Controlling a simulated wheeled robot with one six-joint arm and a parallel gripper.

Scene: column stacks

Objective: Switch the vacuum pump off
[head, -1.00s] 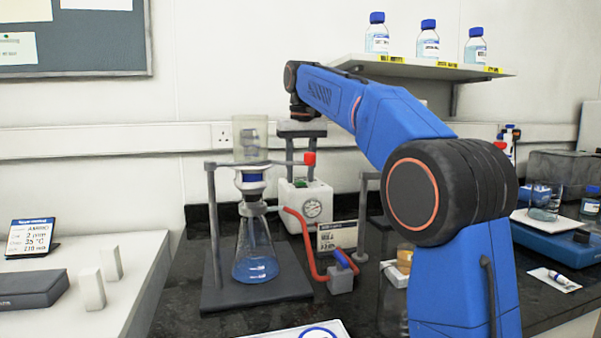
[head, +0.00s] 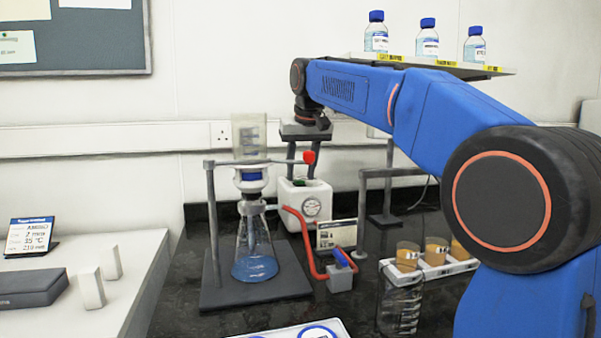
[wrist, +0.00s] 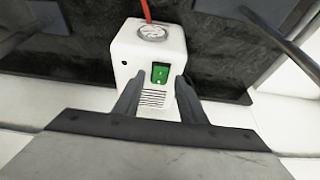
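The vacuum pump (head: 291,196) is a white box with a round gauge on its front, standing on the dark bench near the back wall. Its green rocker switch (wrist: 159,73) shows clearly on top in the wrist view, beside a vent grille. My gripper (head: 301,174) points down over the pump in the head view. Its two dark fingers are apart with nothing between them. In the wrist view my gripper (wrist: 157,86) has its fingers to either side of the switch. I cannot tell whether the fingertips touch the pump.
A filter flask (head: 255,262) with blue liquid stands on a stand left of the pump. A red hose (head: 303,246) runs from the pump to a grey valve block (head: 341,279). A sign (head: 337,235), a frame and amber jars (head: 407,256) are to the right. A shelf with bottles is above.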

